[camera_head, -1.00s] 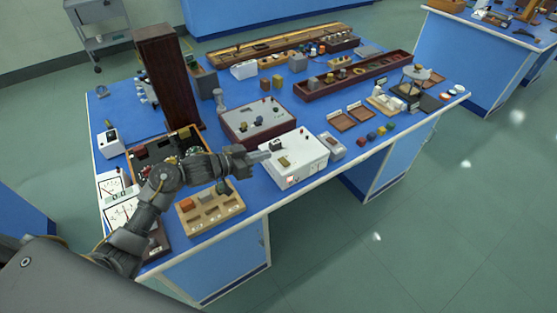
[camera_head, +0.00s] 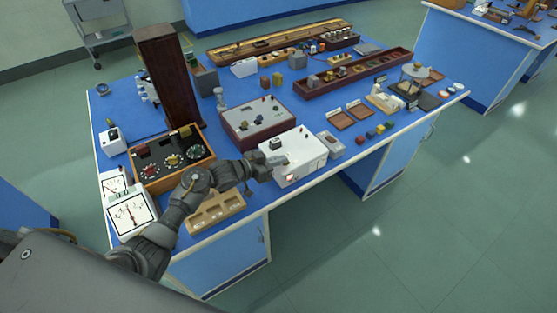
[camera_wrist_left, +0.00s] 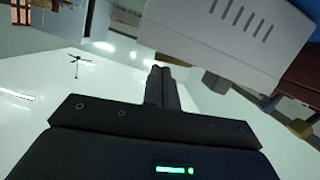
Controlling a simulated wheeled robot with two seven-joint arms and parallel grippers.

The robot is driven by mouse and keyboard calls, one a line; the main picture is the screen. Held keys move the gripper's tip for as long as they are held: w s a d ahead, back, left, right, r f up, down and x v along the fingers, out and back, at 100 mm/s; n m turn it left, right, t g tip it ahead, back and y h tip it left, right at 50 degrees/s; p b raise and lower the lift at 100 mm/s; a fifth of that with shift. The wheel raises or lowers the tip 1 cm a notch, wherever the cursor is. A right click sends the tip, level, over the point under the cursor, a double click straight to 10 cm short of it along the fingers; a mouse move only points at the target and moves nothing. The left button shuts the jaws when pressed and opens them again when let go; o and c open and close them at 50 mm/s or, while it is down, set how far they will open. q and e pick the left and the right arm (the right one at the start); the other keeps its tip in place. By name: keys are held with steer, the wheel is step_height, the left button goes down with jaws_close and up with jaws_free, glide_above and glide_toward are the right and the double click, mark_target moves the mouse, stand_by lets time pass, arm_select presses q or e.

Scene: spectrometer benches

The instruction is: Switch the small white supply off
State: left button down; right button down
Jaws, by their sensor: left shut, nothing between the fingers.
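The small white supply (camera_head: 311,153) is a white box at the front edge of the blue bench, with a dark part and a small item on top. A red-lit switch (camera_head: 290,178) glows low on its front face. My left gripper (camera_head: 284,160) is shut and empty, at the supply's left front, above the lit switch in the picture. In the left wrist view the shut fingers (camera_wrist_left: 162,85) point ahead, and a white casing with vent slots (camera_wrist_left: 228,35), likely the supply, is close at the upper right. Contact cannot be told. My right gripper is out of view.
A wooden tray with recesses (camera_head: 232,205) lies left of the supply, beneath my arm. A grey panel box (camera_head: 240,122) stands behind it, and a small grey box (camera_head: 330,146) to its right. White meters (camera_head: 130,217) stand at the left. The floor in front is clear.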

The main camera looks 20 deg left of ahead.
arm_select(q)
steer(key=shift+s+d+f+m+b, duration=0.1)
steer(key=shift+f+m+b, duration=0.3)
steer(key=shift+f, duration=0.05)
steer(key=shift+r, duration=0.1)
steer(key=shift+r+p, duration=0.5)
steer(key=shift+p, duration=0.1)
steer(key=r+p, duration=0.4)
steer(key=shift+s+d, duration=0.15)
steer(key=shift+s, duration=0.15)
steer(key=f+b+v, duration=0.1)
steer(key=b+v, duration=0.2)
steer(key=v, duration=0.6)
steer(key=shift+s, duration=0.6)
steer(key=shift+r, duration=0.1)
